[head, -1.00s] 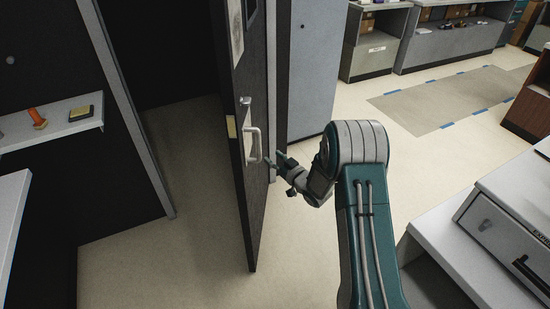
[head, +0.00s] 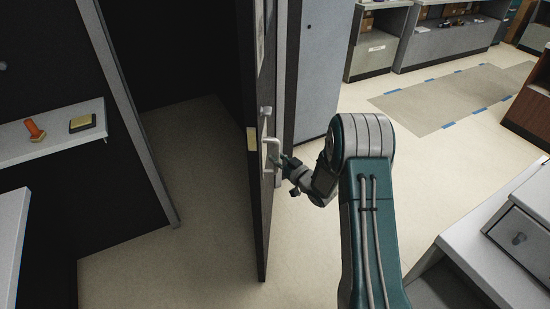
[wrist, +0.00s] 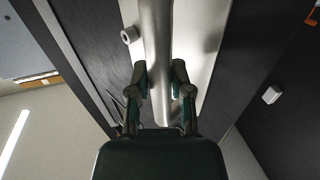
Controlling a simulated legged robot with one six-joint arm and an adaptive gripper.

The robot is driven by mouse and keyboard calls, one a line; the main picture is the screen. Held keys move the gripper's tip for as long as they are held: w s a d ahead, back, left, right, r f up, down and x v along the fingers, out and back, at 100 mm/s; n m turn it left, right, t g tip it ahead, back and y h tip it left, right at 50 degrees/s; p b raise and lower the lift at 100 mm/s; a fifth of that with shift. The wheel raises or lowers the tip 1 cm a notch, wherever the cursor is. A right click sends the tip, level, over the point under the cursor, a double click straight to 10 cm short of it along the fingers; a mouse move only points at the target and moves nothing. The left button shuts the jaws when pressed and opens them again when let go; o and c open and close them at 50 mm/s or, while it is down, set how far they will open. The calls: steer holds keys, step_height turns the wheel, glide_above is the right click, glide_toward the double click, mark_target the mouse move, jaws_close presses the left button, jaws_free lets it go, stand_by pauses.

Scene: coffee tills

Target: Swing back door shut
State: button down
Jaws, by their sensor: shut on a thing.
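The back door (head: 262,225) is a dark panel standing ajar in its doorway, seen nearly edge-on in the head view. A pale latch plate (head: 252,140) shows on its near edge. The metal pull handle (head: 266,151) is on the door's right face. My gripper (head: 281,162) is at this handle, reaching it from the right. In the wrist view the handle bar (wrist: 155,35) runs between my two gripper fingers (wrist: 160,80), which are shut on it. The exact finger contact is partly hidden in the head view.
The door frame post (head: 140,130) stands left of the opening, with clear floor (head: 205,180) between. A wall shelf (head: 60,137) holds an orange-handled stamp (head: 34,130) and a dark pad. A grey cabinet (head: 325,70) stands behind the door. A counter (head: 480,240) is at right.

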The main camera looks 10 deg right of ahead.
steer(key=shift+s+d, duration=0.15)
steer(key=shift+d, duration=0.25)
steer(key=w+a, duration=0.2)
steer(key=a, duration=0.4)
steer(key=shift+a, duration=0.25)
steer(key=shift+c, duration=2.3)
jaws_free()
steer(key=shift+w+a, duration=0.15)
steer(key=shift+w, duration=0.05)
steer(key=shift+a, duration=0.15)
